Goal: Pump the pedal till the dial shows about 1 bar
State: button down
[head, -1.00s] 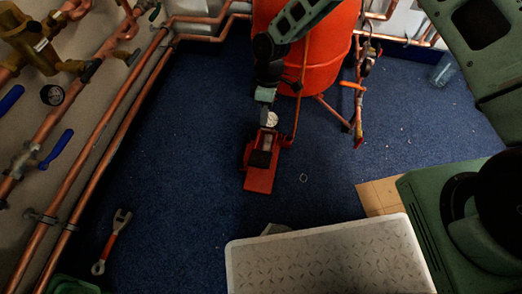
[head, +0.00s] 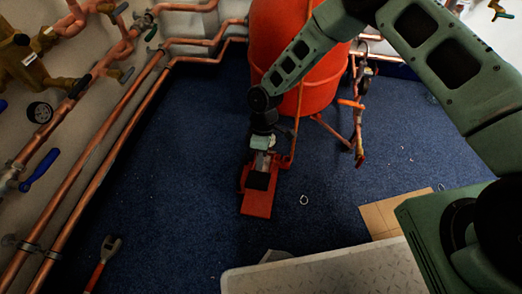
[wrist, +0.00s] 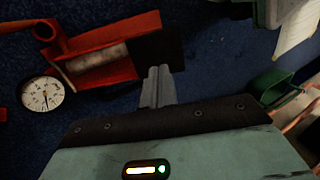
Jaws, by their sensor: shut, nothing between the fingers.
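The red foot pump (head: 257,204) lies on the blue carpet in front of the orange tank; it also shows in the wrist view (wrist: 100,58). Its black pedal pad (wrist: 158,50) is in the wrist view just ahead of my fingertips. The white dial (wrist: 43,94) stands beside the pump at the left of the wrist view; its needle is thin and I cannot read the value. In the head view my gripper hides the dial. My gripper (head: 262,165) is shut and empty over the pedal; its fingers (wrist: 158,78) reach the pad's edge, contact unclear.
The orange tank (head: 285,65) stands behind, with a copper-coloured pipe stand (head: 358,110) at its right. Copper pipes (head: 125,145) run along the left wall. A red-handled wrench (head: 104,262) lies front left. A white patterned lid (head: 325,273) and cardboard (head: 392,212) lie in front.

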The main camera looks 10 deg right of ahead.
aim_at(258, 180)
jog(key=b+x, duration=0.2)
jog(key=x, duration=0.2)
jog(key=shift+f, duration=0.2)
jog(key=shift+s, duration=0.1)
